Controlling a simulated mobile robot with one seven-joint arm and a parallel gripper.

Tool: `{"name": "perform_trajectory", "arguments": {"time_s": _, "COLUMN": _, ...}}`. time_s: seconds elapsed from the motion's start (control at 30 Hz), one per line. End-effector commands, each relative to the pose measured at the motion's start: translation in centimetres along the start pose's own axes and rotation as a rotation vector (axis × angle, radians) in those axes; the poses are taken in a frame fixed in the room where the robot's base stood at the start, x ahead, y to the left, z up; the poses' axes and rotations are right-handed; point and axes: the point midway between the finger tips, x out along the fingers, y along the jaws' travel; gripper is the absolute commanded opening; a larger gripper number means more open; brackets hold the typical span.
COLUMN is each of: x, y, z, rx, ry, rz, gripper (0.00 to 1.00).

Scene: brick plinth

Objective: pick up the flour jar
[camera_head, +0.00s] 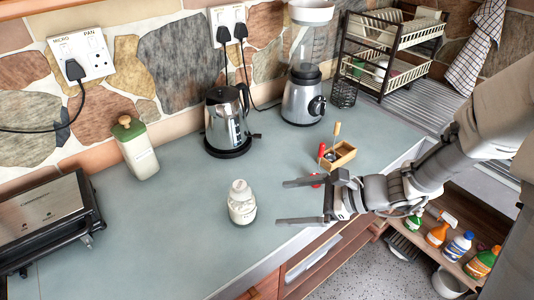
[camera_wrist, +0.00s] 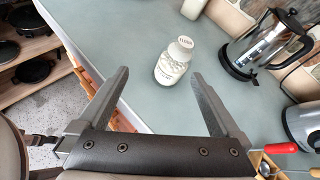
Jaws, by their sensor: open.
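The flour jar (camera_head: 241,204) is a small white jar with a pale lid, standing upright on the grey-green worktop. In the wrist view the jar (camera_wrist: 172,66) stands beyond the fingertips, roughly between their lines, with lettering on its lid. My gripper (camera_head: 282,202) is open and empty, to the right of the jar in the head view, with its fingers pointing left towards it. A gap shows between the fingertips and the jar. In the wrist view both fingers of the gripper (camera_wrist: 160,74) are spread wide.
A kettle (camera_head: 228,120) and a blender (camera_head: 303,95) stand behind. A green-lidded container (camera_head: 135,148) and a grill (camera_head: 47,222) are to the left. A wooden box (camera_head: 338,156) and a red-handled tool (camera_head: 321,152) lie behind my gripper. The worktop around the jar is clear.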

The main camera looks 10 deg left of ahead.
Motion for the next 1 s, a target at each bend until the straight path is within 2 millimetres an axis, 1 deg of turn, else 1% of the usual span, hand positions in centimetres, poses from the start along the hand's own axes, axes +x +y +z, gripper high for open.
{"name": "perform_trajectory", "arguments": {"time_s": 0.03, "x": 0.9, "y": -0.4, "z": -1.2, "rx": 0.075, "ry": -0.028, "rz": -0.024, "gripper": 1.00}}
{"name": "perform_trajectory", "arguments": {"time_s": 0.1, "x": 1.6, "y": -1.1, "z": -2.1, "rx": 0.158, "ry": -0.058, "rz": -0.060, "gripper": 1.00}}
{"name": "perform_trajectory", "arguments": {"time_s": 0.2, "x": 2.3, "y": -1.8, "z": -3.1, "rx": 0.239, "ry": -0.085, "rz": -0.094, "gripper": 1.00}}
{"name": "perform_trajectory", "arguments": {"time_s": 0.3, "x": 2.7, "y": -2.1, "z": -3.5, "rx": 0.278, "ry": -0.099, "rz": -0.112, "gripper": 1.00}}
{"name": "perform_trajectory", "arguments": {"time_s": 0.37, "x": 3.2, "y": -2.2, "z": -3.5, "rx": 0.286, "ry": -0.102, "rz": -0.114, "gripper": 1.00}}
{"name": "perform_trajectory", "arguments": {"time_s": 0.47, "x": 4.7, "y": -2.4, "z": -3.4, "rx": 0.289, "ry": -0.102, "rz": -0.113, "gripper": 1.00}}
{"name": "perform_trajectory", "arguments": {"time_s": 0.8, "x": 11.9, "y": -3.3, "z": -2.8, "rx": 0.285, "ry": -0.101, "rz": -0.112, "gripper": 1.00}}
{"name": "perform_trajectory", "arguments": {"time_s": 0.9, "x": 13.4, "y": -3.5, "z": -2.6, "rx": 0.284, "ry": -0.100, "rz": -0.113, "gripper": 1.00}}
{"name": "perform_trajectory", "arguments": {"time_s": 1.0, "x": 14.4, "y": -3.6, "z": -2.5, "rx": 0.284, "ry": -0.100, "rz": -0.114, "gripper": 1.00}}
